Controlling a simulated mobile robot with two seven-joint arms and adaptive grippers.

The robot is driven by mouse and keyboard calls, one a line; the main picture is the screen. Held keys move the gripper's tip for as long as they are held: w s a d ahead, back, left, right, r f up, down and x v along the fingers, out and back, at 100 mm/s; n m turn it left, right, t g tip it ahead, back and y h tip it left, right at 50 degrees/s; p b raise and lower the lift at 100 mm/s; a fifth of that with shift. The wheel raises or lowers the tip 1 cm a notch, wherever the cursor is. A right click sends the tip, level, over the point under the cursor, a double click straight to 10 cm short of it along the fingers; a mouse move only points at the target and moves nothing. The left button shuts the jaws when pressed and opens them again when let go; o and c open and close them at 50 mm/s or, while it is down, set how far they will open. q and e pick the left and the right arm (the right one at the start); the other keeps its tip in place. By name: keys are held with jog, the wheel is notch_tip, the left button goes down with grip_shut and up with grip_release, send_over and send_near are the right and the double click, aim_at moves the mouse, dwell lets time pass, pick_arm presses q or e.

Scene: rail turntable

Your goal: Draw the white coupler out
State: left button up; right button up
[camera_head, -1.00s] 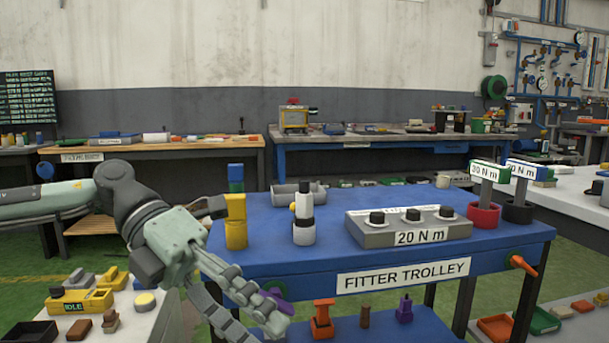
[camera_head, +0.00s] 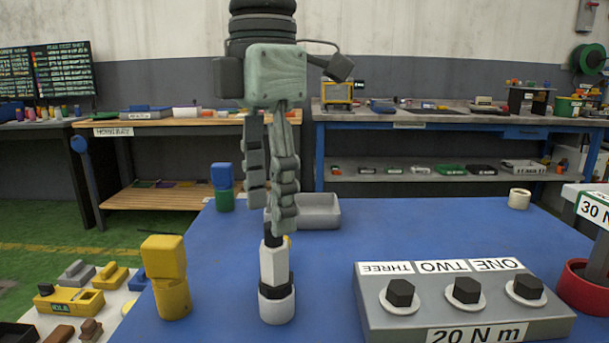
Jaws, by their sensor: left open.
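The white coupler (camera_head: 273,263) stands upright on the blue trolley top, with a black tip above it. Its lower end is in a black ring on a round white base (camera_head: 277,306). My left gripper (camera_head: 270,205) hangs straight down above and partly in front of the coupler's top, its two fingers open with a narrow gap. The fingertips are close to the black tip; I cannot tell whether they touch it. My right gripper is not in view.
A yellow fitting (camera_head: 165,280) stands left of the coupler, with a blue and green stack (camera_head: 223,187) behind. A grey bolt block (camera_head: 460,314) is at the right, near a red cup (camera_head: 580,290). The trolley top (camera_head: 400,225) is clear between.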

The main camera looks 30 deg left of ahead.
aim_at(270, 244)
pick_arm(q)
jog(key=shift+w+f, duration=0.1)
jog(key=shift+f, duration=0.05)
jog(key=f, duration=0.5)
jog(key=shift+s+f+b, duration=0.25)
jog(key=shift+f+b, duration=0.05)
jog(key=shift+f, duration=0.9)
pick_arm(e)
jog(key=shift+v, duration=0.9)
pick_arm(q)
jog(key=shift+c, duration=0.2)
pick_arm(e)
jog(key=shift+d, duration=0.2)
pick_arm(q)
jog(key=shift+w, duration=0.1)
grip_shut()
